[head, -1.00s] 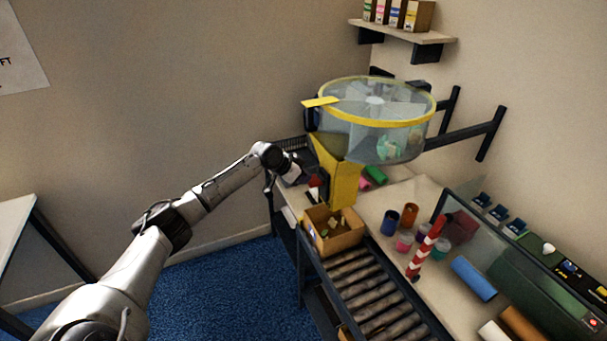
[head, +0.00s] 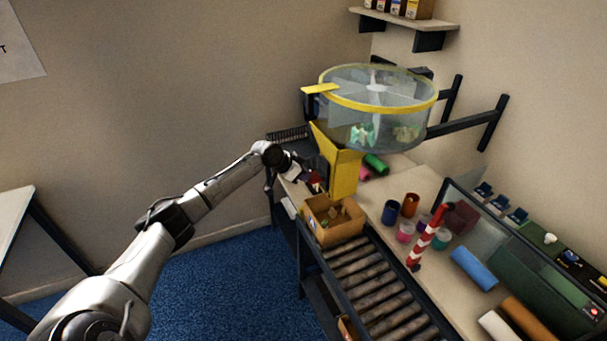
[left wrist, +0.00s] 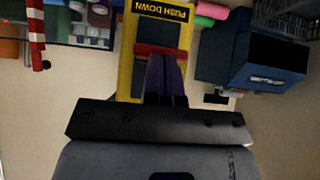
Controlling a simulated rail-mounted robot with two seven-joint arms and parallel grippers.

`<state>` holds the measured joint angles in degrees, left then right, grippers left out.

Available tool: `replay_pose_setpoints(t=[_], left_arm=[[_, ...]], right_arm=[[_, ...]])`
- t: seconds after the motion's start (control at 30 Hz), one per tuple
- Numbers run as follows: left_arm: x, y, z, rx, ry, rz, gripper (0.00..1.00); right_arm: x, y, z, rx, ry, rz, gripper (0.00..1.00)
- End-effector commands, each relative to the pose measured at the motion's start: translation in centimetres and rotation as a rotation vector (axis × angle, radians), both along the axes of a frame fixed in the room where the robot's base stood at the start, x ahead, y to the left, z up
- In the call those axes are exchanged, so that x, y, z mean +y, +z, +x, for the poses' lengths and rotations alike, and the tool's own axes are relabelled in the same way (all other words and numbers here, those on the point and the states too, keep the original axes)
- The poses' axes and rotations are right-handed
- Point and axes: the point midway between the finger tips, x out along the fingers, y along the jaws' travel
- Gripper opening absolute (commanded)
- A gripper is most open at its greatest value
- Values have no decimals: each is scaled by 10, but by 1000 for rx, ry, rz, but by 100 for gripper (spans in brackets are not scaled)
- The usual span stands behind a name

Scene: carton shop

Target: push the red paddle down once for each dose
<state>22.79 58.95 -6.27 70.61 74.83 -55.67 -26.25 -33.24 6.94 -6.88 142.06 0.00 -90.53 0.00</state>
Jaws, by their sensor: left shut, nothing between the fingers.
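The yellow dispenser (head: 343,174) has a clear round drum (head: 378,105) on top, with pale green packets in some sections. In the left wrist view, its "PUSH DOWN" label (left wrist: 160,11) shows above the red paddle (left wrist: 160,51). In the head view the paddle (head: 316,183) is mostly hidden by my left gripper (head: 310,178). My left gripper is shut and empty, its dark fingers (left wrist: 164,56) over the paddle in the left wrist view. I cannot tell whether they touch it. An open carton (head: 333,220) with small items inside stands below the chute. My right gripper is not in view.
A roller conveyor (head: 372,285) runs forward from the carton. Cups (head: 410,205), a red-and-white striped post (head: 429,237) and coloured rolls (head: 473,268) stand or lie on the bench to the right. A blue bin (left wrist: 262,62) sits beside the dispenser.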

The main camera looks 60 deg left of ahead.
Motion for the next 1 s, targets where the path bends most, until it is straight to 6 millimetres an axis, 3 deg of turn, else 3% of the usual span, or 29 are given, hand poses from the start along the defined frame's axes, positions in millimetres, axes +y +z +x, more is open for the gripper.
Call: replay_pose_setpoints(t=[0.27, 0.33, 0.6, 1.0], left_arm=[[-3, 47, 3, -2, -6, 0, 0], [1, 46, -10, 1, -6, 6, 0], [5, 82, -45, 1, -5, 4, 0], [8, 106, -65, -2, -6, 0, 0]], right_arm=[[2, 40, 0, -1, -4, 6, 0], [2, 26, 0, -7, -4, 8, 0], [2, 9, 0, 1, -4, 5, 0], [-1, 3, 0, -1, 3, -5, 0]])
